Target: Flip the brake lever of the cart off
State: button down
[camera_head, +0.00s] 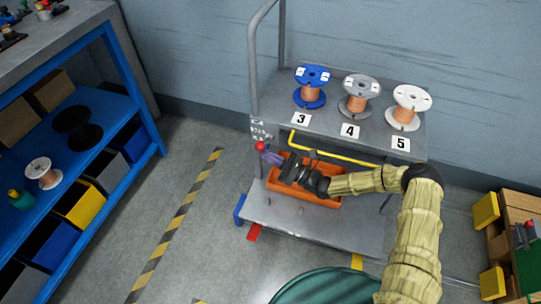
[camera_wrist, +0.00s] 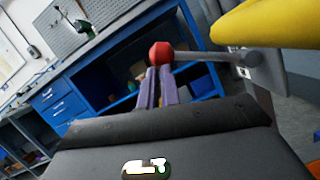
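The cart (camera_head: 330,220) is grey, with a tall tube handle at its left. Its brake lever has a red ball knob (camera_head: 260,146) at the cart's left side, just under the top shelf. In the wrist view the red knob (camera_wrist: 161,52) sits on a grey rod that runs right to a metal plate (camera_wrist: 268,68). My gripper (camera_head: 272,157) has purple fingers and reaches across the cart from the right. Its fingers look close together, with nothing visibly held. Their tips (camera_wrist: 157,75) lie right by the knob; I cannot tell whether they touch it.
Spools stand on the cart's top shelf (camera_head: 285,118) above labels 3, 4 and 5. A yellow bar (camera_head: 335,150) runs below this shelf, and an orange bin (camera_head: 325,200) sits lower, under my arm. A blue shelf unit (camera_head: 110,40) stands left, across clear floor.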

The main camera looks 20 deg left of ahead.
jog(key=shift+s+a+r+p, duration=0.15)
jog(key=shift+a+r+p, duration=0.2)
jog(key=shift+r, duration=0.25)
jog(key=shift+d, duration=0.1)
jog(key=s+a+f+v, duration=0.1)
jog(key=s+f+v, duration=0.1)
jog(key=v, duration=1.1)
jog(key=shift+p, duration=0.3)
jog(key=shift+s+d, duration=0.1)
